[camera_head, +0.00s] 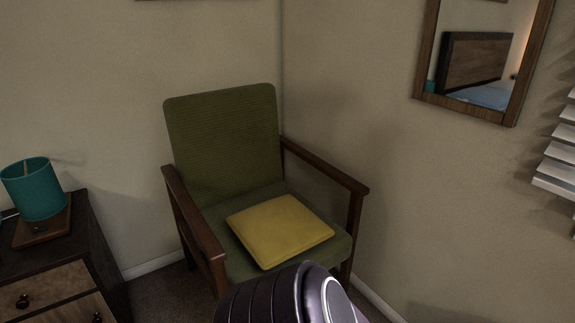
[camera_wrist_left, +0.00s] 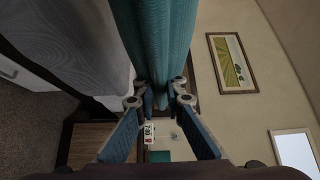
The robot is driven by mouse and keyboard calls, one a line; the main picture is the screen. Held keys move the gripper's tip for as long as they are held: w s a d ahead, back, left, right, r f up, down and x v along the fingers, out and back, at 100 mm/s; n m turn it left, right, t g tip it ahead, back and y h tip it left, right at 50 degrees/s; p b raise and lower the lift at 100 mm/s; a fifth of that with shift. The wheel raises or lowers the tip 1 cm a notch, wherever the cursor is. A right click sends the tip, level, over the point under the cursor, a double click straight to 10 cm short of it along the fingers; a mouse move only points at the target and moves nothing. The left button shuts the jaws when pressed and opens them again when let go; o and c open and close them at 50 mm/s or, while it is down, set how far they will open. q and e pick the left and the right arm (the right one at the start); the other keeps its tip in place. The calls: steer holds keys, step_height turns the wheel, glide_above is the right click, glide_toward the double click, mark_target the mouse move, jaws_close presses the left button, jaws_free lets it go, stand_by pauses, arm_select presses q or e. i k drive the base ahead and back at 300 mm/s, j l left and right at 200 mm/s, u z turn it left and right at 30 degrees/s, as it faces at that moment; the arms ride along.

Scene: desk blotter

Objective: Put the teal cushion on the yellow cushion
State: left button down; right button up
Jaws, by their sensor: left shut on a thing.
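The yellow cushion (camera_head: 279,230) lies flat on the seat of a green armchair (camera_head: 222,130) in the head view. The teal cushion (camera_wrist_left: 158,40) fills the upper middle of the left wrist view as folded ribbed cloth. My left gripper (camera_wrist_left: 160,97) is shut on it, with a finger on either side of the pinched fabric. The teal cushion does not show in the head view. A dark rounded link of my own arm covers the bottom middle there and hides the front edge of the seat. My right gripper is not in view.
The armchair's wooden armrests (camera_head: 325,165) flank the seat. A dark drawer unit (camera_head: 60,270) with a teal lamp (camera_head: 35,190) stands at the left. A mirror (camera_head: 425,75) hangs on the right wall. Grey-white cloth (camera_wrist_left: 75,40) fills the left wrist view's upper left.

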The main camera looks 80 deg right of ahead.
mark_target(271, 220)
steer(key=z, duration=3.95)
